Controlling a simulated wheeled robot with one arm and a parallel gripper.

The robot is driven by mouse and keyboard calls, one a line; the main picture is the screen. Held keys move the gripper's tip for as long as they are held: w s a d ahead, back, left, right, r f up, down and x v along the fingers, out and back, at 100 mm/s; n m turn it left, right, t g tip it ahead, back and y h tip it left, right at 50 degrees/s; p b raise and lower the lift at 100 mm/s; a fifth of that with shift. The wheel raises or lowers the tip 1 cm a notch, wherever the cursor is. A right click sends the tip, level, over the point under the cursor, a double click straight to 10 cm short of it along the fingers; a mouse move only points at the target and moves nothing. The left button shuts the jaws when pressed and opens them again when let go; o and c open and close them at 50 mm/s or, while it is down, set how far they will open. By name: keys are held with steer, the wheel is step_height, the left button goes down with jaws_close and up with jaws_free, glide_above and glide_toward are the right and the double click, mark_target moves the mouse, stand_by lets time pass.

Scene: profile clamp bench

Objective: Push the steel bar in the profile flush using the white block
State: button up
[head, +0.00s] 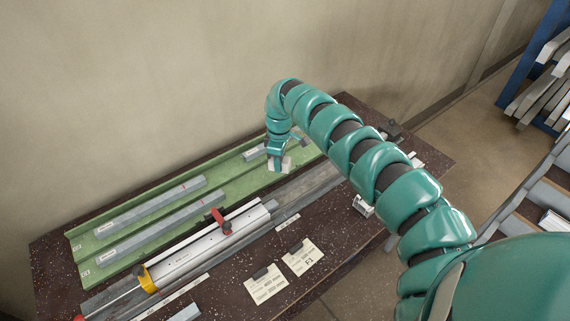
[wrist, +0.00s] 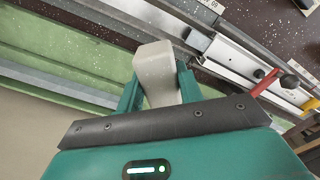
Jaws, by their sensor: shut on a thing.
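My gripper (head: 278,158) is shut on the white block (head: 281,166), which sits between its fingers above the green tray. In the wrist view the block (wrist: 155,72) points away between the two green fingers (wrist: 158,90). The silver profile (head: 190,257) lies on the bench to the lower left of my gripper, with a red clamp (head: 219,222) and a yellow clamp (head: 147,279) on it. A short grey piece (head: 269,206) shows at the profile's right end; I cannot tell for sure whether it is the steel bar. The block is apart from the profile.
The green tray (head: 82,246) along the wall holds several grey bars (head: 160,228). A grey rail (head: 312,184) runs on to the right of the profile. Two paper cards (head: 265,283) lie in front. A small white fixture (head: 363,205) stands near my arm.

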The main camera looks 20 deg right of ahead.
mark_target(274, 202)
steer(key=n+p, duration=0.1)
steer(key=n, duration=0.1)
steer(key=s+f+n+p, duration=0.1)
steer(key=n+p, duration=0.1)
steer(key=n, duration=0.1)
steer(key=s+d+f+n+p, duration=0.1)
steer(key=n, duration=0.1)
steer(key=shift+s+d+f+n, duration=0.1)
steer(key=shift+s+n, duration=0.15)
steer(key=shift+n, duration=0.05)
steer(key=shift+s+d+f+n+b, duration=0.15)
steer(key=shift+f+n+b, duration=0.5)
steer(key=shift+f, duration=0.9)
steer(key=shift+s+a+f+n+b, duration=0.15)
steer(key=shift+f+n+b, duration=0.15)
steer(key=shift+f+b, duration=1)
steer(key=shift+s+d+f+n+b, duration=0.15)
steer(key=shift+f+n+b, duration=0.35)
steer(key=shift+f, duration=1.35)
steer(key=shift+s+a+p, duration=0.35)
steer(key=shift+a, duration=0.6)
steer(key=shift+s+a+p, duration=0.35)
steer(key=shift+a+p, duration=0.05)
steer(key=shift+a, duration=0.55)
steer(key=shift+s+a+p, duration=0.35)
steer(key=shift+a, duration=0.6)
steer(key=shift+d, duration=0.1)
